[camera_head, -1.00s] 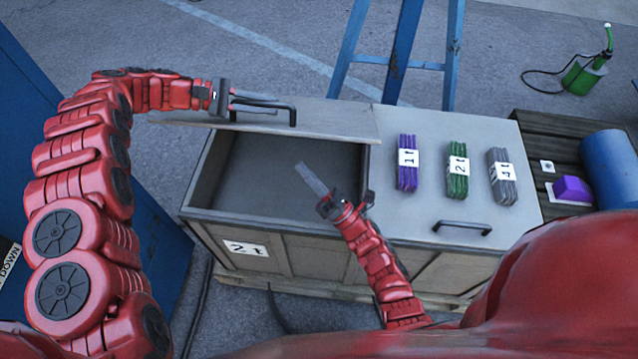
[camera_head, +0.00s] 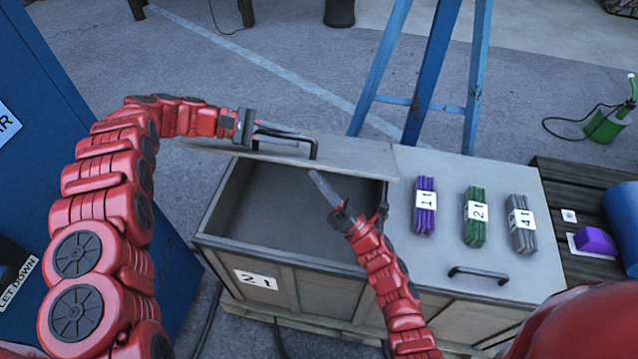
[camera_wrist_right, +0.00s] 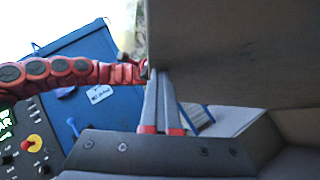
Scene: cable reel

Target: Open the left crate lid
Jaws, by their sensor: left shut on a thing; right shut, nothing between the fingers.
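The left crate lid (camera_head: 350,153) is raised at the back of the left crate (camera_head: 290,262), which bears a "2t" label. Its front compartment is open to view and looks empty. My left gripper (camera_head: 262,133) is shut on the lid's black handle (camera_head: 312,148). My right gripper (camera_head: 322,185) is shut and empty, pointing up over the crate opening, in front of the lid.
The right lid (camera_head: 440,255) is closed, with its own handle (camera_head: 478,273). Purple (camera_head: 425,207), green (camera_head: 474,217) and grey (camera_head: 521,225) bundles lie on it. A blue stand (camera_head: 425,80) rises behind. A blue cabinet (camera_head: 45,120) stands at left.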

